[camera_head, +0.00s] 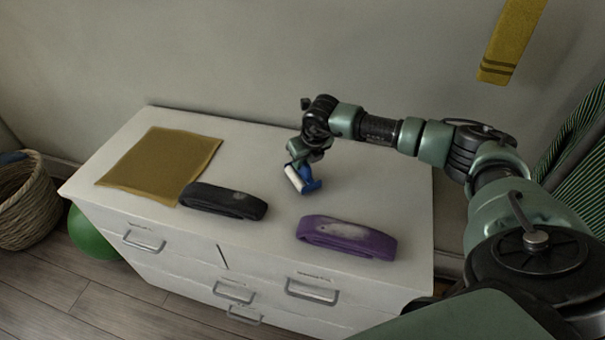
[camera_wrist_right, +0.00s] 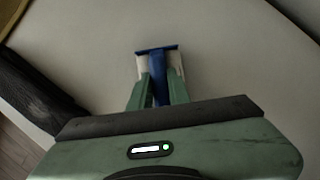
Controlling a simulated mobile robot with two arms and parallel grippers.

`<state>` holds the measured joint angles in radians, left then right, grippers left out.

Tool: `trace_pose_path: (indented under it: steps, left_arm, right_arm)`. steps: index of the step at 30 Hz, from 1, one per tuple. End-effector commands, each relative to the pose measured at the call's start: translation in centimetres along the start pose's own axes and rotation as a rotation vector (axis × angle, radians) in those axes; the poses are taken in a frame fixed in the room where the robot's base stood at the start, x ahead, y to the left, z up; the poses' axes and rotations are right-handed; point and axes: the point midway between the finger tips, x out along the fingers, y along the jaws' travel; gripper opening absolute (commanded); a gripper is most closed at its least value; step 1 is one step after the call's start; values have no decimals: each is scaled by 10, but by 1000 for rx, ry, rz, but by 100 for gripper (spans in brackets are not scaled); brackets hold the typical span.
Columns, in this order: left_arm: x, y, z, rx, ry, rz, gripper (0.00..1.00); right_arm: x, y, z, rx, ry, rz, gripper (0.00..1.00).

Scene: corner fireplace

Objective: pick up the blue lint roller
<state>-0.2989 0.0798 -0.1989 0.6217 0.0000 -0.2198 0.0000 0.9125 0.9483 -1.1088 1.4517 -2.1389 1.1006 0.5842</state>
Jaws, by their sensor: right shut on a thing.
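The blue lint roller (camera_head: 311,183) with its white roll is at the back middle of the white dresser top. In the right wrist view the lint roller (camera_wrist_right: 158,66) lies between the two green fingers. My right gripper (camera_head: 298,165) reaches down from above and is shut on it. The fingers hide part of its handle. I cannot tell whether the roller touches the dresser top or is slightly above it. My left gripper is not in view.
A white dresser (camera_head: 270,220) carries a mustard cloth (camera_head: 160,163), a black folded belt (camera_head: 222,200) and a purple folded belt (camera_head: 346,237). A wicker basket (camera_head: 27,205) and green ball (camera_head: 92,236) are at left. A yellow towel (camera_head: 512,40) hangs on the wall.

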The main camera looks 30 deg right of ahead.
Motion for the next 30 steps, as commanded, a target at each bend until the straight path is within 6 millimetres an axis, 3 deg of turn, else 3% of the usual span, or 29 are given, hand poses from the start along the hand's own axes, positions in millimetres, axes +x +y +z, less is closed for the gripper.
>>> trace_pose_path:
  steps: [14, 20, 26, 30]
  left_arm:
    - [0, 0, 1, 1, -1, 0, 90]
    - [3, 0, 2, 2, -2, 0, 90]
    - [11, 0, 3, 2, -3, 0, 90]
    - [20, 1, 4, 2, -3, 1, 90]
  right_arm:
    - [-1, 0, 1, 0, -2, 0, 0]
    - [-10, 0, 6, 0, -4, 2, 0]
    - [-42, 0, 19, 0, -7, 1, 0]
    - [-79, 0, 35, 1, -9, 1, 0]
